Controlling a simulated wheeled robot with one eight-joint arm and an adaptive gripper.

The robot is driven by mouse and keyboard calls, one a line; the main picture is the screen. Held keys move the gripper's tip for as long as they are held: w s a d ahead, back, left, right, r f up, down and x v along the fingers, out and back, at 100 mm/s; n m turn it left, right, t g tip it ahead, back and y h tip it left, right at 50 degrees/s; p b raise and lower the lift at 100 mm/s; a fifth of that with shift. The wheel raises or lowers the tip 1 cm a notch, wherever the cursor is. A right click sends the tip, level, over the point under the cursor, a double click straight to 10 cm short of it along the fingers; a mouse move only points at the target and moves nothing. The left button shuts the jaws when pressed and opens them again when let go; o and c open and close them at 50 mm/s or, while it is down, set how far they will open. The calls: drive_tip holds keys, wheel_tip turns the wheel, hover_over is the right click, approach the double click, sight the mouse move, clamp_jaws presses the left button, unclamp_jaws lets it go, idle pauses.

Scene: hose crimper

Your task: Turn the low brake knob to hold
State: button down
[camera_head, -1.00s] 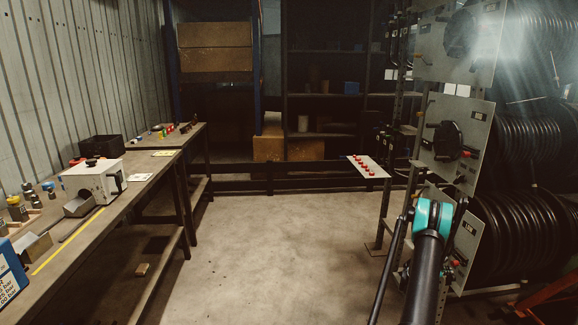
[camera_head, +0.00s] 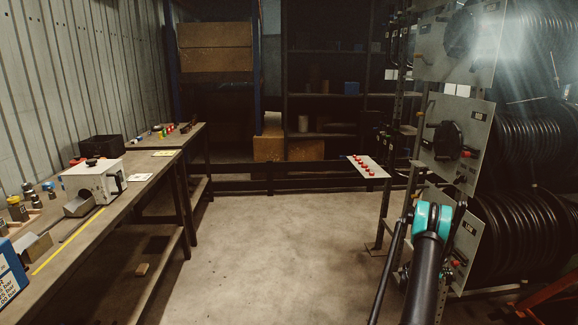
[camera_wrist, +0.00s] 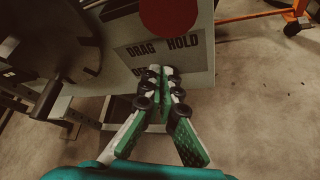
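The red brake knob (camera_wrist: 170,14) is at the top edge of the wrist view, partly cut off. Below it, a grey panel (camera_wrist: 200,68) carries a label (camera_wrist: 163,46) reading DRAG on the left and HOLD on the right. My gripper (camera_wrist: 161,72) has its green fingers converging, tips together just below the label, with nothing visible between them. The tips appear apart from the knob; their distance from the panel is unclear. In the head view, the low reel panel (camera_head: 469,235) is partly hidden by my teal wrist. The knob's pointer direction cannot be read.
Black hose coils (camera_head: 530,235) stand right of the low panel, with more reels above. An orange frame (camera_wrist: 270,15) stands on the floor at upper right in the wrist view. A workbench (camera_head: 110,225) with a white crimper (camera_head: 95,182) runs along the left. The middle floor is clear.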

drive_tip(key=shift+s+f, duration=0.3)
drive_tip(key=shift+s, duration=0.5)
drive_tip(key=shift+s+d+f, duration=0.1)
drive_tip(key=shift+s+f, duration=0.45)
drive_tip(key=shift+s, duration=0.05)
idle(0.4)
approach(451, 279)
drive_tip(key=shift+s, duration=0.55)
drive_tip(key=shift+a+f, duration=0.1)
drive_tip(key=shift+a, duration=0.25)
drive_tip(key=w+d+r, duration=0.2)
drive_tip(key=w+d, duration=0.1)
drive_tip(key=d, duration=0.2)
drive_tip(key=shift+w+d, duration=0.35)
idle(0.7)
